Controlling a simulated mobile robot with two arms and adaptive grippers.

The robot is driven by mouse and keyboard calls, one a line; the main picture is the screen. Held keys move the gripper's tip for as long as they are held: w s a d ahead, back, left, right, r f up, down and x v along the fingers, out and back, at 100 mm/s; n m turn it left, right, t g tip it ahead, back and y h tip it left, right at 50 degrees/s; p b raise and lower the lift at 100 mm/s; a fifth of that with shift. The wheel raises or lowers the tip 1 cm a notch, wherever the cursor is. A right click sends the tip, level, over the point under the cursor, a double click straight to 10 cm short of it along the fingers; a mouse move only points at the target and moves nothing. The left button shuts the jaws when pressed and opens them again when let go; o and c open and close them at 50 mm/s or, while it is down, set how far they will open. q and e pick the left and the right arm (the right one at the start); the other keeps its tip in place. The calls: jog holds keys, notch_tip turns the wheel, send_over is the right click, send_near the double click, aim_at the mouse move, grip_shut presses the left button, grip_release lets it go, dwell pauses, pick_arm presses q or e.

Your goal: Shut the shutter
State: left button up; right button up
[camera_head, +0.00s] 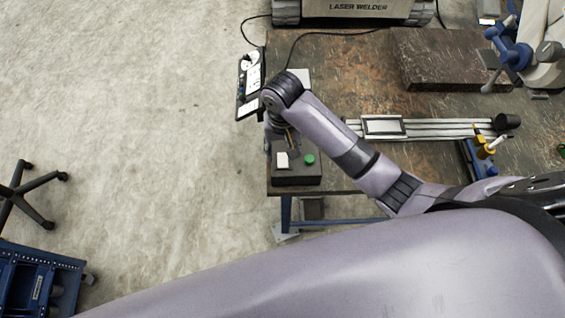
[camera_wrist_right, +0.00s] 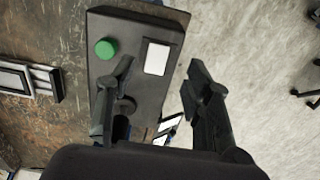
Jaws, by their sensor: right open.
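A dark box (camera_head: 297,172) lies at the left edge of the workbench. It carries a green round button (camera_head: 309,158) and a white plate (camera_head: 282,160). The right wrist view also shows the green button (camera_wrist_right: 105,48), the white plate (camera_wrist_right: 157,58) and a dark round knob beside my finger (camera_wrist_right: 124,105). I cannot tell which part is the shutter. My right gripper (camera_wrist_right: 160,76) is open over the box, one finger over its surface and the other past its edge over the floor. My left gripper is out of view.
A metal rail (camera_head: 435,129) lies on the workbench (camera_head: 350,80) to the right. A laser welder (camera_head: 355,10) stands at the back.

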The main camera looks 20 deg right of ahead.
aim_at(283, 167)
notch_tip(283, 167, down, 8)
jog(key=shift+f+p, duration=0.1)
jog(key=shift+p, duration=0.45)
